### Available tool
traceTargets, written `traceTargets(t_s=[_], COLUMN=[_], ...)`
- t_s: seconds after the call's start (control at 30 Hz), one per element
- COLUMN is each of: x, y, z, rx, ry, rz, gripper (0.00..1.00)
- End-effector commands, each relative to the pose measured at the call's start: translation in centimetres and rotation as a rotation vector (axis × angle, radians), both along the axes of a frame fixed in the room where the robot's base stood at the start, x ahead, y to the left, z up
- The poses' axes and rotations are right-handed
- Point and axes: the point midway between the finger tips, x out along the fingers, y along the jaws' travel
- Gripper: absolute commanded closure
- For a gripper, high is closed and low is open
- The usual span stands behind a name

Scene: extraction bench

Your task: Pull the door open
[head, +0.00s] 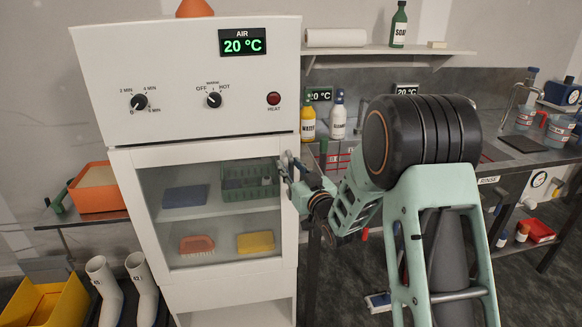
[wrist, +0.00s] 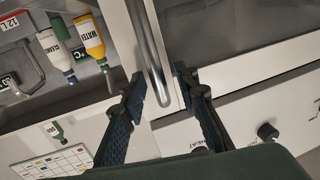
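The white cabinet door (head: 207,153) has a glass pane and looks closed in the head view. Its grey metal bar handle shows in the wrist view (wrist: 148,42), along the door's edge. My gripper (head: 289,165) is at the upper right edge of the door in the head view and hides most of the handle there. In the wrist view my gripper (wrist: 162,84) is open, with a dark finger on each side of the handle's end. Gaps show between the bar and both fingers, so I see no grip on it.
Behind the glass are a green rack (head: 250,182), a blue item (head: 186,196), an orange brush (head: 197,243) and a yellow sponge (head: 255,242). White boots (head: 143,285) and a yellow bin (head: 38,303) stand left of the cabinet. Bottles (head: 338,118) stand behind my arm.

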Motion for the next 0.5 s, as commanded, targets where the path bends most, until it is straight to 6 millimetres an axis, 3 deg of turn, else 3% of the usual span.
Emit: traceTargets(t_s=[0.2,0.5], x=[0.02,0.0], y=[0.0,-0.01], z=[-0.05,-0.05], rx=[0.0,0.0], ry=[0.001,0.001], rz=[0.0,0.0], gripper=[0.72,1.0])
